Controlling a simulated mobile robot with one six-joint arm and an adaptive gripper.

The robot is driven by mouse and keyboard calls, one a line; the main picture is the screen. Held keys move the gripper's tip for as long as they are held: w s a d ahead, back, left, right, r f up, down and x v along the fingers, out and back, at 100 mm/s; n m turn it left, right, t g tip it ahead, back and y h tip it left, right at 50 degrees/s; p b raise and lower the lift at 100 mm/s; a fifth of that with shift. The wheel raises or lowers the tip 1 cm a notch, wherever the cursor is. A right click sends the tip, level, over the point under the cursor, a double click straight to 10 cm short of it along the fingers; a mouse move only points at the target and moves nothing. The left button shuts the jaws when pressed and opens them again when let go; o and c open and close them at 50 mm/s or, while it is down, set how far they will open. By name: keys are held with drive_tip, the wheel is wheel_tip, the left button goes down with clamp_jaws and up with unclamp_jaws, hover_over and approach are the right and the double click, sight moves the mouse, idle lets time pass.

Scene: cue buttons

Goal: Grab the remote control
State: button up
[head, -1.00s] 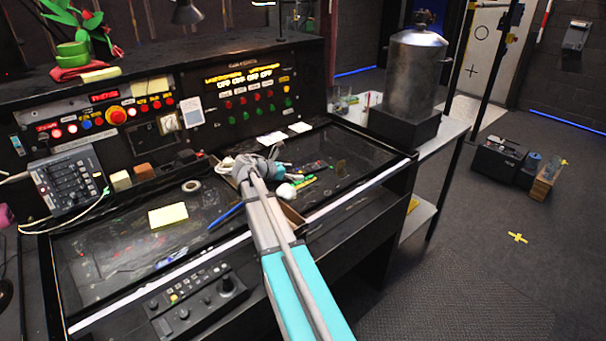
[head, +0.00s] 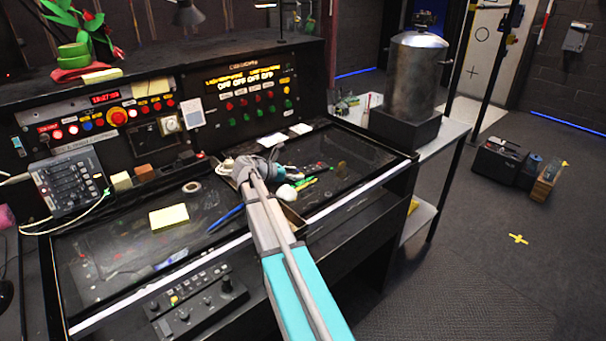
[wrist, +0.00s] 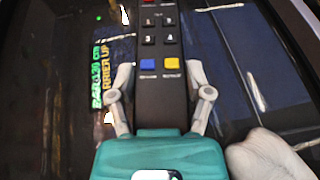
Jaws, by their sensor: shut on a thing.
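The remote control (wrist: 159,45) is long and black, with numbered keys, a red button and blue and yellow buttons. In the wrist view it runs up the middle of the picture, and its upper end is cut off. My gripper (wrist: 160,92) is shut on it, with one finger against each long side. In the head view my gripper (head: 270,168) is over the right part of the dark glass-topped console. The remote control cannot be made out there, behind my arm and gripper.
A white lump (head: 287,192), green markers (head: 306,183) and a blue pen (head: 226,217) lie close to my gripper. A yellow notepad (head: 168,216) and tape roll (head: 191,187) lie to the left. The button panel (head: 245,100) rises behind. A metal tank (head: 417,72) stands at the right.

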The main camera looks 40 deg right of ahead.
drive_tip(key=shift+r, duration=0.2)
wheel_tip(320, 180, up, 2)
drive_tip(key=shift+r+p, duration=0.1)
drive_tip(key=shift+p, duration=1.15)
drive_tip(key=s+d+r+p, duration=0.1)
drive_tip(key=s+r+p, duration=0.9)
drive_tip(key=s, duration=0.4)
drive_tip(key=shift+d+r, duration=0.2)
drive_tip(key=shift+d, duration=0.1)
